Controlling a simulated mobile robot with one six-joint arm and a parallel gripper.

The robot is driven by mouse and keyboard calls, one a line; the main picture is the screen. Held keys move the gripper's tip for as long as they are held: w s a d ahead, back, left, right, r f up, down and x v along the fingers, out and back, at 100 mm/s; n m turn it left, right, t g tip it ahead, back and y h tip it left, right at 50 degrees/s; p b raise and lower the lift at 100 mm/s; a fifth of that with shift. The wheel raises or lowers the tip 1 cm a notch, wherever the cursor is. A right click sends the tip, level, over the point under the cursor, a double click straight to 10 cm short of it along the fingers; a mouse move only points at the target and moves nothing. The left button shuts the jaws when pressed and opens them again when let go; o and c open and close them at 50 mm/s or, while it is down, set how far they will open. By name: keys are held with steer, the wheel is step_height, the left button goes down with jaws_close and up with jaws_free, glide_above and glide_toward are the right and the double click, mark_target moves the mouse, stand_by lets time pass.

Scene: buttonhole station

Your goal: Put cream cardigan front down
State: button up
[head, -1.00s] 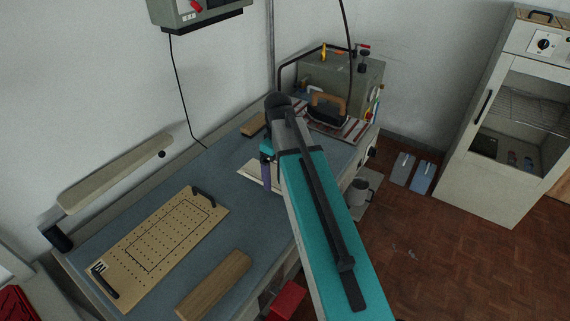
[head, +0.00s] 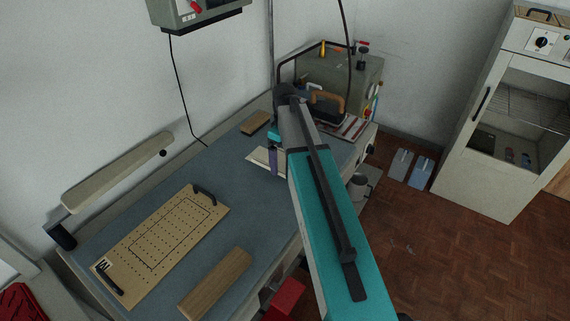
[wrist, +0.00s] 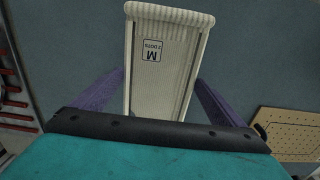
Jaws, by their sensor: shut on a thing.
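The cream cardigan front (wrist: 158,75) is a ribbed panel with a small label marked M. In the wrist view it stretches out between the purple fingers of my gripper (wrist: 159,84), which is shut on it. In the head view my gripper (head: 274,158) is over the far part of the blue-grey bench, and a pale edge of the cardigan front (head: 259,156) shows beside it. My arm hides the rest. I cannot tell how high it is above the bench.
A dotted board (head: 160,237) with black handles lies on the bench (head: 224,192), near a wooden block (head: 215,283). A smaller block (head: 255,123) lies at the back. A green-grey machine (head: 345,80) and an iron with a brown handle (head: 328,103) stand beyond my gripper. Bare bench lies between.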

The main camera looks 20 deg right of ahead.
mark_target(285, 163)
steer(key=shift+f+p, duration=0.95)
steer(key=shift+f, duration=0.75)
steer(key=shift+f, duration=0.2)
steer(key=o, duration=0.7)
steer(key=shift+o, duration=0.2)
steer(key=shift+r, duration=0.1)
step_height(285, 163, up, 12)
steer(key=b, duration=0.4)
